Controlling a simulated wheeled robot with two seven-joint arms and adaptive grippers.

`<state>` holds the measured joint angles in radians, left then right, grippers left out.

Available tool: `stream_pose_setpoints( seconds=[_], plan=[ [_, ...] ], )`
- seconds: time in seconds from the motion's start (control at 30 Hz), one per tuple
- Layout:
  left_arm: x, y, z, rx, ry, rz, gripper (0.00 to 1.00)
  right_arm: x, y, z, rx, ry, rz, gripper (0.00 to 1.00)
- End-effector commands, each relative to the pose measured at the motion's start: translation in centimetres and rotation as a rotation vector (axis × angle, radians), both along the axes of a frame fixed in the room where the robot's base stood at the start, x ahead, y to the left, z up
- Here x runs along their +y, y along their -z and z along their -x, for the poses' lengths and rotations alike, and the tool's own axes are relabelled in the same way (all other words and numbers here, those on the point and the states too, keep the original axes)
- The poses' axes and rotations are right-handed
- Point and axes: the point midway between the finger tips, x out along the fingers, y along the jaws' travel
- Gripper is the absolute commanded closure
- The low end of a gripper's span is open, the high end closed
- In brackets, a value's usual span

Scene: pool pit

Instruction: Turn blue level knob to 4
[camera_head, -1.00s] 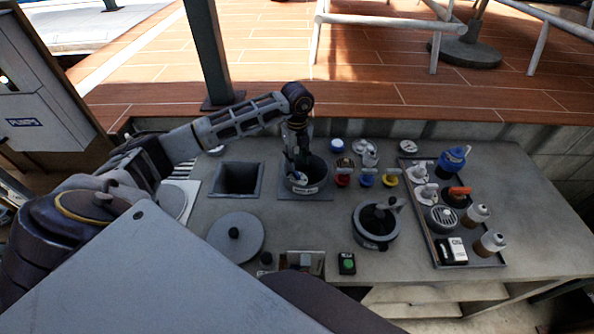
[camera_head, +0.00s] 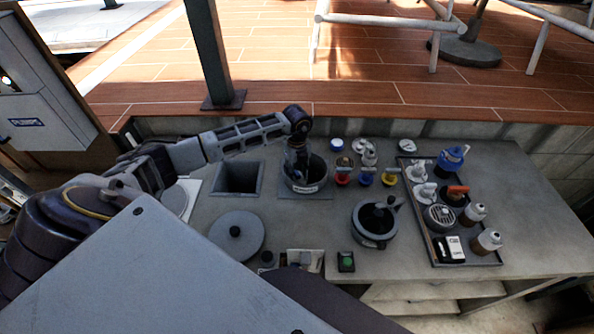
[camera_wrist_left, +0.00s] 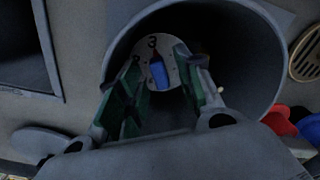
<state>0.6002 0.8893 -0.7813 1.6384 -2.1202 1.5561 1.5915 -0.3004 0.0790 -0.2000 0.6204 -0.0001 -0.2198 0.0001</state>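The blue level knob (camera_wrist_left: 159,76) shows in the left wrist view on a pale round dial plate (camera_wrist_left: 165,48) marked 3 at its top. The plate sits inside a grey round pot (camera_wrist_left: 265,55), also seen in the head view (camera_head: 306,188). My left gripper (camera_wrist_left: 157,65) reaches down into the pot, with its green-padded fingers apart on either side of the knob. Gaps show between fingers and knob, so it looks open. In the head view the left gripper (camera_head: 301,172) hides the knob. My right gripper is not in view.
Red (camera_head: 342,179), blue (camera_head: 366,179) and yellow (camera_head: 390,176) valves stand right of the pot. A square basin (camera_head: 238,192) lies left of it, a round lid (camera_head: 236,236) in front.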

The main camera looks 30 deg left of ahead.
Motion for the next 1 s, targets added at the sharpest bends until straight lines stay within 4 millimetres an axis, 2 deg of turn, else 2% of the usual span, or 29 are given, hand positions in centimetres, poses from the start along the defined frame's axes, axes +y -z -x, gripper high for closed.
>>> stream_pose_setpoints(
  seconds=[0.03,0.27,0.67,1.0],
  plan=[
    [0.0,0.0,0.0,0.000,0.000,0.000,0.71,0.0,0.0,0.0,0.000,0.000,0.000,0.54],
    [0.0,0.0,0.0,0.000,0.000,0.000,1.00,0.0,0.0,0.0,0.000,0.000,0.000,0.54],
    [0.0,0.0,0.0,-0.001,0.026,0.000,1.00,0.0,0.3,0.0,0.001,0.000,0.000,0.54],
    [0.0,0.1,-0.1,-0.003,0.177,-0.001,1.00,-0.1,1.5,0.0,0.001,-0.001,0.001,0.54]
  ],
)
